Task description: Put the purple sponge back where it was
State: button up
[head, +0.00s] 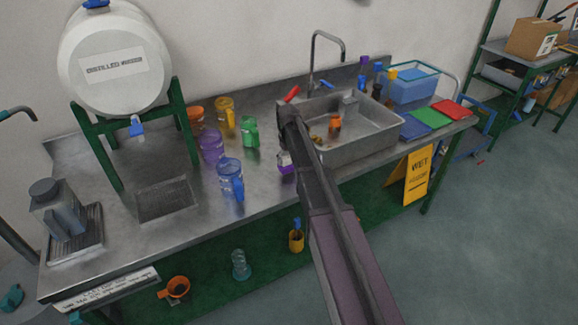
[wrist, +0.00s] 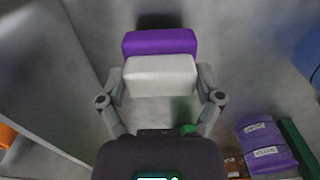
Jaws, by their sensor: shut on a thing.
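The sponge has a purple part (wrist: 160,42) and a white part (wrist: 160,78). In the wrist view it sits between the two fingers of my gripper (wrist: 160,88), which is shut on it. In the head view the sponge (head: 286,167) shows its purple and white sides just left of the sink's front left corner, beside my arm. My arm hides most of my gripper there. I cannot tell whether the sponge touches the counter (head: 262,205) or hangs a little above it.
The steel sink (head: 360,148) lies to the right, with an orange-brown bottle (head: 335,126) in it. Blue (head: 231,180), purple (head: 211,146), green (head: 251,132) and yellow (head: 225,117) mugs stand to the left. A red object (head: 292,93) lies behind, near the faucet (head: 326,55).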

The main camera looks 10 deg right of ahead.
aim_at(288, 158)
jog(key=shift+f+b, duration=0.55)
jog(key=shift+f, duration=0.4)
jog(key=shift+f, duration=0.15)
jog(key=o, duration=0.8)
jog(key=shift+o, duration=0.2)
jog(key=shift+r, duration=0.2)
notch_tip(288, 158, up, 12)
jog(key=p, duration=1.2)
